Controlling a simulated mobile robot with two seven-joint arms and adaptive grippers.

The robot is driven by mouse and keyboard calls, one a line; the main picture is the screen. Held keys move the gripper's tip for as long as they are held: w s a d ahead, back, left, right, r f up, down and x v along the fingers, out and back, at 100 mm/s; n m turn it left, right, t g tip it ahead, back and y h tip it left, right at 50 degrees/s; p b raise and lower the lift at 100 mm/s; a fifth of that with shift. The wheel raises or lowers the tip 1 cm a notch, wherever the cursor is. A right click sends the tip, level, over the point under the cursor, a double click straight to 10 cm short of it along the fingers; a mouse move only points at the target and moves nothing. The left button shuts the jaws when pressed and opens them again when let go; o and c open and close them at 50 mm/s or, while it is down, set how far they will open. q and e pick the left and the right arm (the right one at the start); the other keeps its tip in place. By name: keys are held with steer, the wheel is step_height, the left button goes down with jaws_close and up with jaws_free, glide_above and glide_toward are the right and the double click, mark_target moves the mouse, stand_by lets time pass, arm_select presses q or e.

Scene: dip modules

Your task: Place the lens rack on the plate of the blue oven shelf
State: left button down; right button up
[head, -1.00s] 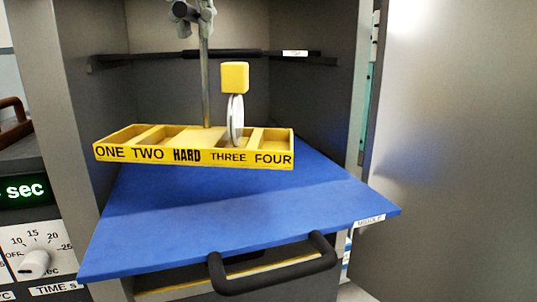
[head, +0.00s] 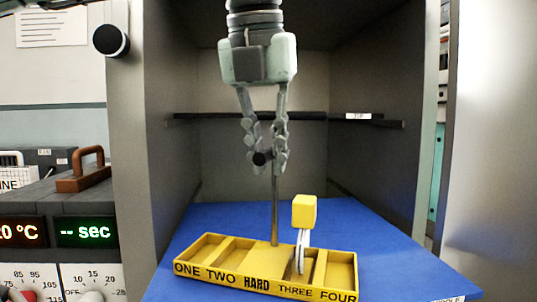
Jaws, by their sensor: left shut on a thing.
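The lens rack (head: 222,277) is a yellow tray with compartments, marked ONE, TWO, HARD, THREE, FOUR, with a thin upright grey post (head: 275,205). A lens with a yellow block (head: 304,211) on top stands in the THREE compartment. My left gripper (head: 264,158) points down and is shut on the top of the post. The blue plate of the oven shelf (head: 385,245) lies beneath the rack, pulled partly out. I cannot tell whether the rack touches the plate. My right gripper is not in view.
The oven's grey side walls (head: 165,120) flank my arm. A dark upper shelf (head: 210,116) crosses behind my gripper. The open door (head: 500,150) stands at the right. Instruments with displays (head: 87,231) are at the left. The plate is bare right of the rack.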

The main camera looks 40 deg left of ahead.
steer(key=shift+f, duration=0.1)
arm_select(q)
steer(key=c, duration=1.5)
jaws_free()
steer(key=shift+r, duration=0.3)
steer(key=p+v, duration=0.1)
steer(key=v, duration=1)
steer(key=shift+s+r+p, duration=0.2)
steer(key=shift+p, duration=0.15)
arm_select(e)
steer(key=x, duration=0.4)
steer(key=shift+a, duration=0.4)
arm_select(q)
steer(key=shift+d, duration=0.1)
